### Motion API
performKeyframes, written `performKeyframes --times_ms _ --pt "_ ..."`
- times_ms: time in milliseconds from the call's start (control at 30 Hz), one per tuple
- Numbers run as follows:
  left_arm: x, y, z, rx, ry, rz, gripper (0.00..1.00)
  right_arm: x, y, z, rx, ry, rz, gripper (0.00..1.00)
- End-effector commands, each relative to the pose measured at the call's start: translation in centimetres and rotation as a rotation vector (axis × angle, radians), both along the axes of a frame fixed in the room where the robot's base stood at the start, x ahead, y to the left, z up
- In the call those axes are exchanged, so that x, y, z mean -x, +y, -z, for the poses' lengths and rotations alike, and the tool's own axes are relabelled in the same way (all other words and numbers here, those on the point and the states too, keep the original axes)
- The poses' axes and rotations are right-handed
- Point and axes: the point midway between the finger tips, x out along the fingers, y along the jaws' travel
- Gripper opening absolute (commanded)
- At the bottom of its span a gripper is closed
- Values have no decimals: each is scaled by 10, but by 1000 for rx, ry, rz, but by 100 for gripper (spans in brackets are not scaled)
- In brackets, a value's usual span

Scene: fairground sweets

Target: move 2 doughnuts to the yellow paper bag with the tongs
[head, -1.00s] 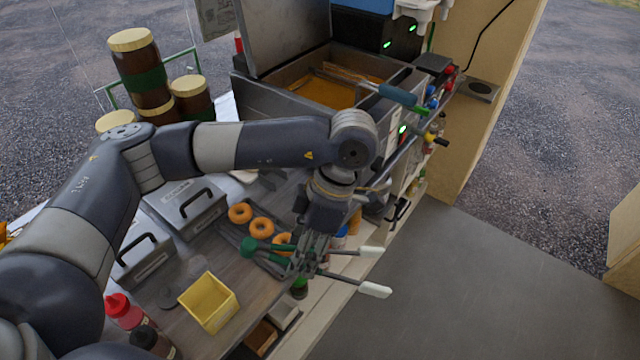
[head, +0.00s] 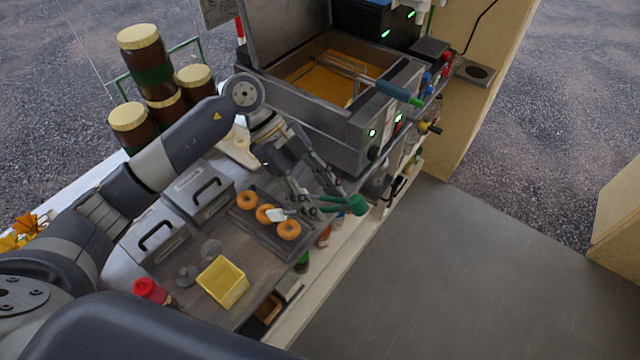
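Three orange-brown doughnuts lie in a row on a dark tray (head: 262,232): the far one (head: 247,200), the middle one (head: 264,213) and the near one (head: 288,231). The open yellow paper bag (head: 223,283) stands on the counter to their lower left. My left gripper (head: 318,202) is at the right of the tray, apparently shut on the tongs (head: 354,205). Their green end points right; a white tip shows at the middle doughnut, partly covering it. I cannot tell whether it touches. My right gripper is not in view.
A fryer (head: 330,130) with its lid up stands behind. Grey lidded containers (head: 200,195) are left of the tray, and a red bottle (head: 152,292) is left of the bag. Jars (head: 140,50) stand at the back left. Open floor lies right of the counter.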

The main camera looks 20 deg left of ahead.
Motion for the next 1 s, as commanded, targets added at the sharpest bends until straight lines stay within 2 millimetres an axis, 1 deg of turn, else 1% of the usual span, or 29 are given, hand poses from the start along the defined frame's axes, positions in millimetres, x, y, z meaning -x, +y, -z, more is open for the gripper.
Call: performKeyframes --times_ms 33,167,367,567,833,1000 --pt "0 1 -3 6 4 -40 40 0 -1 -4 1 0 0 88" --pt "-3 1 -2 16 8 -92 40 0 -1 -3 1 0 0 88" --pt "-3 1 11 15 8 -95 40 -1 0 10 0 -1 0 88" --pt "-3 1 36 15 8 -94 40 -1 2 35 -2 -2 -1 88" --pt "-3 0 75 16 8 -91 40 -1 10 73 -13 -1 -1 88" --pt "-3 1 90 14 8 -92 40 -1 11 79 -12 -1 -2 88"
